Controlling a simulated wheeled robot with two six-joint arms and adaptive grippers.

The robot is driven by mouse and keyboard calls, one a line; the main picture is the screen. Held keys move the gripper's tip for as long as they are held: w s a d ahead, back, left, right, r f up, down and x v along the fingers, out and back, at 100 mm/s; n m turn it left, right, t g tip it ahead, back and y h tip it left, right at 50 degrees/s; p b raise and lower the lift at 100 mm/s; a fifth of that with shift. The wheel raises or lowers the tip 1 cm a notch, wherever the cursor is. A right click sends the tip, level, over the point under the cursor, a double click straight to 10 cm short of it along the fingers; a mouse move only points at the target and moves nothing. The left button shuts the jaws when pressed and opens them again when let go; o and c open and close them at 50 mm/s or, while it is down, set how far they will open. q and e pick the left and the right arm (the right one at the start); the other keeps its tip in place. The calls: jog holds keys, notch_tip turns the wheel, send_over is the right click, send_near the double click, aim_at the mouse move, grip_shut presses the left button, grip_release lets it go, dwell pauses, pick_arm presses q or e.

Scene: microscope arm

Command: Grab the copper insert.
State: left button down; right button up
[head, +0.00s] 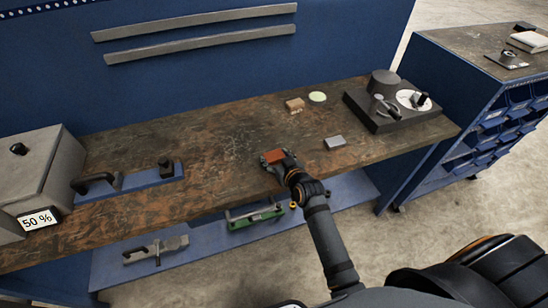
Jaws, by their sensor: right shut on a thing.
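The copper insert (275,155), a small orange-brown block, is at the front middle of the worktable (215,150) in the head view. My right gripper (272,159) reaches it from the front right and is shut on it, with a finger on its left side. The insert's lower part is partly hidden by the gripper, and I cannot tell whether it touches the table. My left gripper is not in view.
A grey block (335,142) lies right of the gripper. A tan block (295,104) and a pale green disc (317,97) lie behind. A dark device (385,118) stands at the right, a blue-based fixture (140,182) at the left. A lower shelf holds a green-framed tool (255,215).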

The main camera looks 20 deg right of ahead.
jog(key=shift+r, duration=0.15)
jog(key=shift+w+r, duration=0.1)
jog(key=shift+r, duration=0.5)
jog(key=r, duration=0.1)
jog(key=s+d+r, duration=0.1)
jog(key=r, duration=0.1)
jog(key=d+r, duration=0.1)
jog(key=shift+s+r, duration=0.25)
jog(key=shift+r, duration=0.15)
jog(key=s+d+r+p, duration=0.5)
jog(key=s+d+r, duration=0.1)
jog(key=d, duration=0.3)
jog(key=shift+s+r, duration=0.4)
jog(key=shift+s, duration=0.15)
